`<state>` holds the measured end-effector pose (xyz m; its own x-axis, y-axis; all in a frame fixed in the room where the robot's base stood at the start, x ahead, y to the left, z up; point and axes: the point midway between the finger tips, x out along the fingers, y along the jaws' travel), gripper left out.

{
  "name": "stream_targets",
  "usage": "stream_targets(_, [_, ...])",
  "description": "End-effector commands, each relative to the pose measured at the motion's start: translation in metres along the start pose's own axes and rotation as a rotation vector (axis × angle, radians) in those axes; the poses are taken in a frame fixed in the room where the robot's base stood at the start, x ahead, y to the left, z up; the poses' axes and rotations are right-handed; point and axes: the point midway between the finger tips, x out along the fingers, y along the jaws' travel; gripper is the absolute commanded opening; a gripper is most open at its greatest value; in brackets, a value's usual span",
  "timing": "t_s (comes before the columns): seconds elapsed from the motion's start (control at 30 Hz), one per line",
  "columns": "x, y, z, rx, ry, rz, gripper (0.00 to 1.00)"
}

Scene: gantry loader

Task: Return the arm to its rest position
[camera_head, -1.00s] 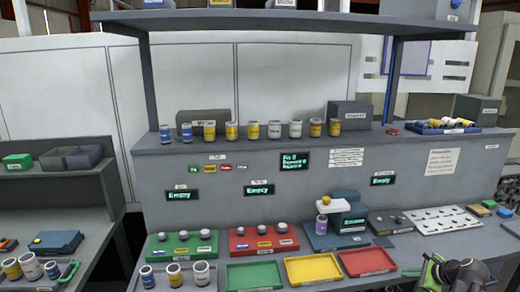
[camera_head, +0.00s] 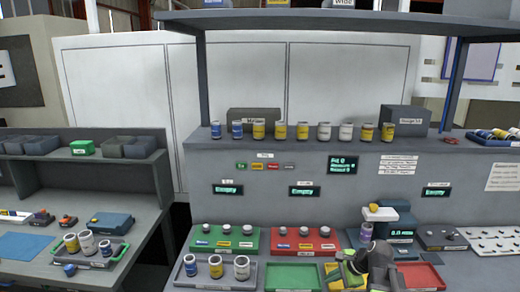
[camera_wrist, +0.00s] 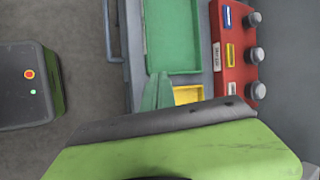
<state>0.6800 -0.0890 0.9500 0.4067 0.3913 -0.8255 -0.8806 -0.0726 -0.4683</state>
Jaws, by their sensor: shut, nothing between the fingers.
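My arm reaches in at the lower right of the head view, with green and dark grey links. My gripper (camera_wrist: 157,92) shows in the wrist view as green fingers close together, with nothing between them. In that view it points toward the bench, near the green tray (camera_wrist: 172,35) and the yellow tray (camera_wrist: 187,95). In the head view the arm covers much of the yellow tray (camera_head: 331,268), and the fingertips are hard to make out there.
The green tray (camera_head: 292,277) and red tray (camera_head: 420,276) flank the yellow one. Behind stand a green knob block (camera_head: 226,240), a red knob block (camera_head: 304,241) and a scale-like device (camera_head: 398,220). A caddy of cans (camera_head: 215,282) is left. A side bench (camera_head: 130,235) stands further left.

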Motion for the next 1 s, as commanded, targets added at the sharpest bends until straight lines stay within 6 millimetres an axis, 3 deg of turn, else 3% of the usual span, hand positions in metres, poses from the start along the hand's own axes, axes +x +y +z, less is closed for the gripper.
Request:
stream_targets(0.03, [0.016,0.006,0.034,-0.109,-0.007,0.055,0.00])
stream_targets(0.1, [0.033,0.017,0.069,-0.272,-0.007,0.132,0.00])
stream_targets(0.2, [0.049,0.037,0.108,-0.513,-0.006,0.243,0.00])
stream_targets(0.3, [0.056,0.064,0.132,-0.793,-0.002,0.373,0.00])
stream_targets(0.37, [0.051,0.078,0.130,-0.938,0.002,0.450,0.00])
stream_targets(0.43, [0.042,0.090,0.115,-1.064,0.004,0.527,0.00])
stream_targets(0.6, [0.029,0.105,0.098,-1.286,-0.039,0.643,0.00])
stream_targets(1.0, [0.026,0.106,0.095,-1.356,-0.071,0.649,0.00])
